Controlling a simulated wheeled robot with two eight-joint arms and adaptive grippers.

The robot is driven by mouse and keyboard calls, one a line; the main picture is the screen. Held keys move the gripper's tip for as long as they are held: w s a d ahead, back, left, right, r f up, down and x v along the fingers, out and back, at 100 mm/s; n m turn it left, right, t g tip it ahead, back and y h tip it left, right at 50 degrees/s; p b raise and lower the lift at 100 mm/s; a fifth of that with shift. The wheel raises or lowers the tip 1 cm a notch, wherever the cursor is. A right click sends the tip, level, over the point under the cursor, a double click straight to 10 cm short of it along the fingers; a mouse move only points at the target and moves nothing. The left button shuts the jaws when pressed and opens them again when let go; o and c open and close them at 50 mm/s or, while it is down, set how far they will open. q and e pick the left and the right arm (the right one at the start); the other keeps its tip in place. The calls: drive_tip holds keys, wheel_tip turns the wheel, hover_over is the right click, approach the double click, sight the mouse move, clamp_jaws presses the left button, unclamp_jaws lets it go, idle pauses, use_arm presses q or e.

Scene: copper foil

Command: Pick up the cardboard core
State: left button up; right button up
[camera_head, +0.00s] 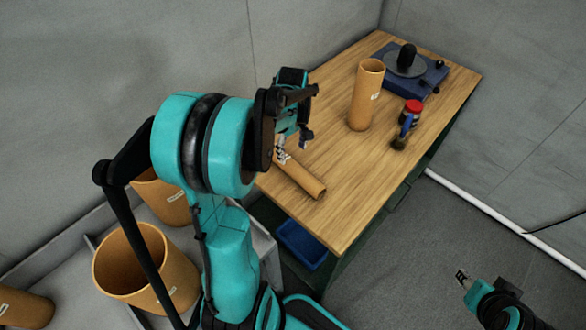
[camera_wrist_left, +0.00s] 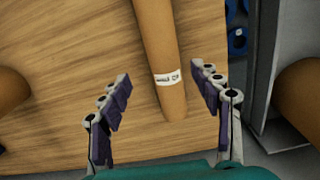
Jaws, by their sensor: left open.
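A cardboard core (camera_head: 300,179), a thin brown tube, lies on its side on the wooden table near its left edge. In the left wrist view the core (camera_wrist_left: 160,50), with a white label, runs up between my open fingers. My left gripper (camera_head: 293,146) is open above the far part of the core, which it partly hides. The same gripper (camera_wrist_left: 162,95) shows both fingers apart, one on each side of the core. A second, wider core (camera_head: 366,95) stands upright on the table. My right gripper (camera_head: 462,278) is at the lower right, away from the table; its jaw opening is too small to judge.
A blue device with a round plate (camera_head: 405,66) sits at the table's far end. Large tubes (camera_head: 145,265) stand in a grey bin at left. A blue crate (camera_head: 300,243) is below.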

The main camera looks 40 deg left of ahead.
sight(292, 164)
use_arm(q)
wheel_tip(292, 164, down, 2)
drive_tip(key=shift+s+d+b, duration=0.1)
drive_tip(key=shift+d+b, duration=0.05)
drive_tip(key=shift+b, duration=0.15)
drive_tip(key=f, duration=0.1)
drive_tip(key=f+b, duration=0.1)
drive_tip(key=f, duration=0.1)
drive_tip(key=f+b, duration=0.1)
drive_tip(key=f, duration=0.1)
drive_tip(key=shift+s+d, duration=0.15)
drive_tip(key=shift+s, duration=0.1)
drive_tip(key=shift+r, duration=0.1)
drive_tip(key=c, duration=1.3)
